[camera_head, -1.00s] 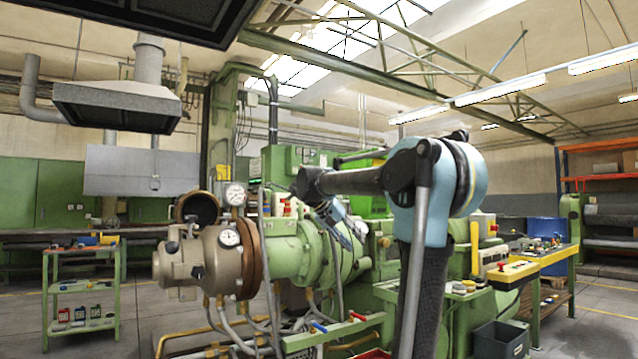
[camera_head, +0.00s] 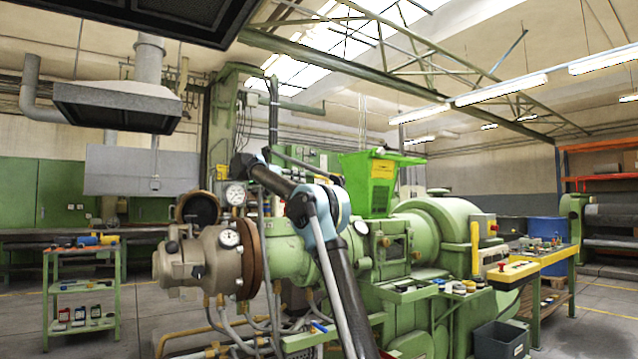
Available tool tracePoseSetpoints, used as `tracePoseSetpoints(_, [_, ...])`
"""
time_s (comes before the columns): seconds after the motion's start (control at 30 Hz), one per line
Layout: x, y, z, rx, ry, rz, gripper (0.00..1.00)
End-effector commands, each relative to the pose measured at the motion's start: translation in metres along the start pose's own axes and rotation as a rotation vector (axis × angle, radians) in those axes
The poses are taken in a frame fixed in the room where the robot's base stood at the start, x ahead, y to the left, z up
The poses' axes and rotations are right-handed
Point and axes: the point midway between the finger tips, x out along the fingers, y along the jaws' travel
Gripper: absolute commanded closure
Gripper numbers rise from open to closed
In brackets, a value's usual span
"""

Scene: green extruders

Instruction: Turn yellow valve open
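I cannot make out a yellow valve for certain. A blue valve handle (camera_head: 320,327) shows at the front of the green extruder (camera_head: 287,255), just left of my lower arm. The red handle seen beside it before is now hidden behind my arm. A yellow curved bar (camera_head: 475,247) stands on the extruder's right part. My arm rises from the bottom centre, bends at a light blue joint and reaches left to a dark joint near the upper gauge. My gripper's fingers cannot be made out.
A green shelf cart (camera_head: 117,300) stands left, and a yellow-edged workbench (camera_head: 545,262) right. A dark bin (camera_head: 500,340) is at the lower right. Open floor lies between cart and extruder.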

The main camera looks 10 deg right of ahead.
Motion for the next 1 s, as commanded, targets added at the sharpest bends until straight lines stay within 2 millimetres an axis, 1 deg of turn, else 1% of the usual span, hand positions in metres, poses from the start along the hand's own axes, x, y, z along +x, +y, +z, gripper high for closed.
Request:
tracePoseSetpoints(0.03, [-0.008,-0.010,-0.007,0.022,0.026,0.001,0.66])
tracePoseSetpoints(0.1, [-0.017,-0.019,-0.015,0.051,0.058,0.005,0.66])
tracePoseSetpoints(0.2, [-0.027,-0.028,-0.023,0.082,0.090,0.007,0.66])
tracePoseSetpoints(0.3, [-0.031,-0.032,-0.027,0.098,0.108,0.009,0.66])
tracePoseSetpoints(0.43, [-0.026,-0.033,-0.028,0.103,0.112,0.010,0.66])
tracePoseSetpoints(0.57, [-0.010,-0.032,-0.030,0.102,0.111,0.011,0.66])
tracePoseSetpoints(1.0, [0.067,-0.030,-0.038,0.101,0.110,0.011,0.66])
